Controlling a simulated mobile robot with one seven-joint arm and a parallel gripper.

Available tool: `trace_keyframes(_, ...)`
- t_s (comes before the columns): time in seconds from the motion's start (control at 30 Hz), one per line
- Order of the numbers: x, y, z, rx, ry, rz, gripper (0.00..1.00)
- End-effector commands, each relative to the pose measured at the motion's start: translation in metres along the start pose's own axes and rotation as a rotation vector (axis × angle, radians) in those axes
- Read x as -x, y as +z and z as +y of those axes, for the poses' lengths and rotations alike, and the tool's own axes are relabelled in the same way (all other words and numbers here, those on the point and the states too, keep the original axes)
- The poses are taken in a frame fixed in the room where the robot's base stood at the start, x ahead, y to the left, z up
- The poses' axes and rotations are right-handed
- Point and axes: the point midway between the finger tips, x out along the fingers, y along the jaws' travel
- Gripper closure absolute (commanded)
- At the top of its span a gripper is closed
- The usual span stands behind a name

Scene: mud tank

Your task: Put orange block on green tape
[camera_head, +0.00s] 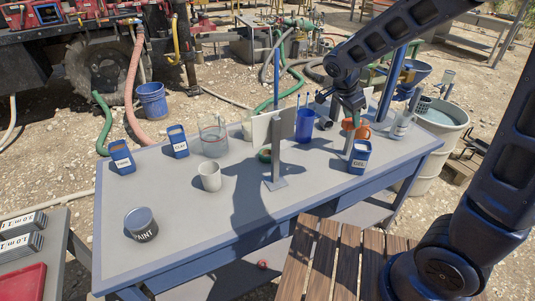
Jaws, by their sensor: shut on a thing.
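My gripper (349,112) reaches down from the upper right over the back right of the table. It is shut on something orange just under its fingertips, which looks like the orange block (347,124). The block is small here and partly hidden by the fingers. A second orange shape (364,132) shows just to its right. The green tape (264,156) lies on the table left of my gripper, mostly hidden behind an upright stand.
The stand (275,184) with a pale panel rises mid-table, between my gripper and the tape. A blue cup (305,126) holding pens, a white cup (210,177), a glass beaker (213,136) and a blue box (359,158) stand around. The table's front left is mostly clear beside a paint can (140,224).

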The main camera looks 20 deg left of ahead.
Motion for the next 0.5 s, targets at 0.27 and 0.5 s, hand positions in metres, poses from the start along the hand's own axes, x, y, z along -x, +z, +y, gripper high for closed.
trace_keyframes(0.27, 0.022, -0.002, -0.013, 0.004, -0.001, 0.003, 0.91)
trace_keyframes(0.5, 0.033, 0.012, -0.041, 0.013, -0.007, 0.008, 0.91)
